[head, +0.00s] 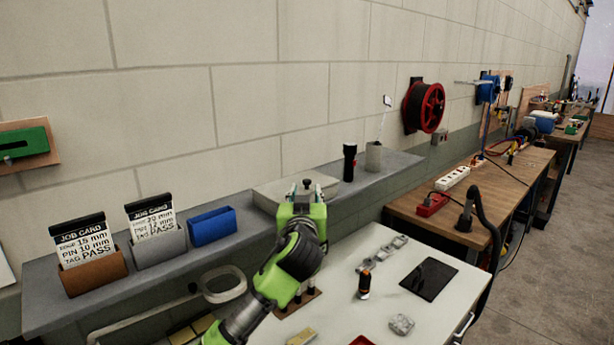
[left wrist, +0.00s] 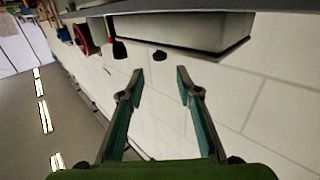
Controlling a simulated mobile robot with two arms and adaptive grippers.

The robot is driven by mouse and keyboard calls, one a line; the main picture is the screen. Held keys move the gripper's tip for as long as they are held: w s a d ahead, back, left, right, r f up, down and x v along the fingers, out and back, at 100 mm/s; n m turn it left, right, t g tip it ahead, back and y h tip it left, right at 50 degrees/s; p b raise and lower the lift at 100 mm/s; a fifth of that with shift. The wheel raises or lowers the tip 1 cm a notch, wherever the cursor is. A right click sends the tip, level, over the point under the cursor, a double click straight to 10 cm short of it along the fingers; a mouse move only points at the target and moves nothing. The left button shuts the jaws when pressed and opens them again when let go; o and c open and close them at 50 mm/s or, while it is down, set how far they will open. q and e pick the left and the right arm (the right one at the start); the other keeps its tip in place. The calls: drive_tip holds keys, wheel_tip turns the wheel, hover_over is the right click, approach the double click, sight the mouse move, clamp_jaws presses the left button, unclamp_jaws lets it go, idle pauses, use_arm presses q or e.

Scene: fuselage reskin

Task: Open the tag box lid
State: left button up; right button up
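The tag box (head: 267,192) is a pale, low box on the grey wall shelf, partly hidden behind my left gripper. A small dark knob (head: 307,183) shows just above the gripper and looks like the lid's knob. My left gripper (head: 305,194) is in front of the box. In the left wrist view the picture is turned over, and the tag box (left wrist: 190,35) hangs from the top with its dark knob (left wrist: 160,55). There the left gripper's fingers (left wrist: 160,75) are apart and empty, with the knob beyond the gap between the tips. The lid appears closed. My right gripper is not in view.
A black flashlight (head: 349,162) and a grey cup (head: 374,157) stand right of the box. A blue holder (head: 212,226) and two job card holders stand left on the shelf. The white table (head: 340,290) below carries a screwdriver, a dark tablet and small parts.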

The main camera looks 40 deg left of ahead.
sight(307, 181)
use_arm(q)
drive_tip(key=p+x, duration=0.2)
drive_tip(key=x, duration=0.4)
drive_tip(key=shift+w+a, duration=0.55)
drive_tip(key=shift+w, duration=0.15)
drive_tip(key=shift+w+a+f+p, duration=0.1)
drive_tip(key=shift+w+a+p, duration=0.15)
drive_tip(key=shift+w+p, duration=0.05)
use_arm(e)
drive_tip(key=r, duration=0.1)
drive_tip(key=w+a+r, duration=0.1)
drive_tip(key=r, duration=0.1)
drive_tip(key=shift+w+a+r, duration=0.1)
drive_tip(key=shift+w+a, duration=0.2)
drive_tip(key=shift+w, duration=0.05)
use_arm(q)
clamp_jaws()
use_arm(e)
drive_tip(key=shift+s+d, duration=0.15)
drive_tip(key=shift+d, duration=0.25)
